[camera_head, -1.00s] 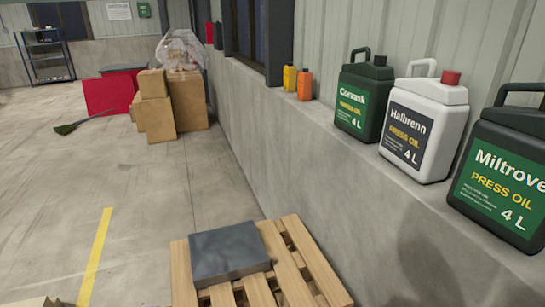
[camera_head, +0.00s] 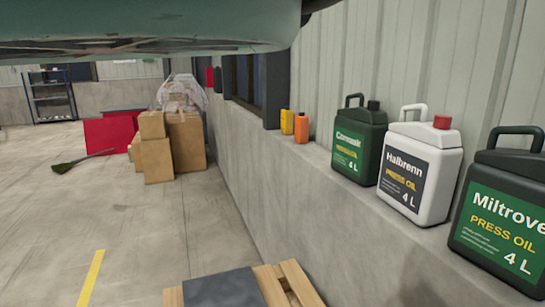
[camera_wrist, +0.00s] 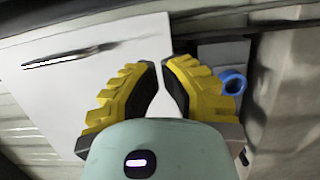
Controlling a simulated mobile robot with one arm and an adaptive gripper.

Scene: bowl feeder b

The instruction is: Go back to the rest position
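My gripper (camera_wrist: 161,68) shows in the wrist view as two yellow ribbed fingers with dark inner pads. The tips are close together with a narrow empty gap between them. Behind the fingers are a pale flat panel (camera_wrist: 85,95) with a dark slim mark and a small blue ring (camera_wrist: 232,82) beside the right finger. The fingers are not visible in the head view, where my green arm link crosses the top left.
A pallet (camera_head: 292,285) with a dark grey block (camera_head: 222,290) is at the bottom. Oil canisters, among them a white one (camera_head: 419,170), and two small bottles (camera_head: 294,124) stand on the wall ledge. Cardboard boxes (camera_head: 157,158) are beyond.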

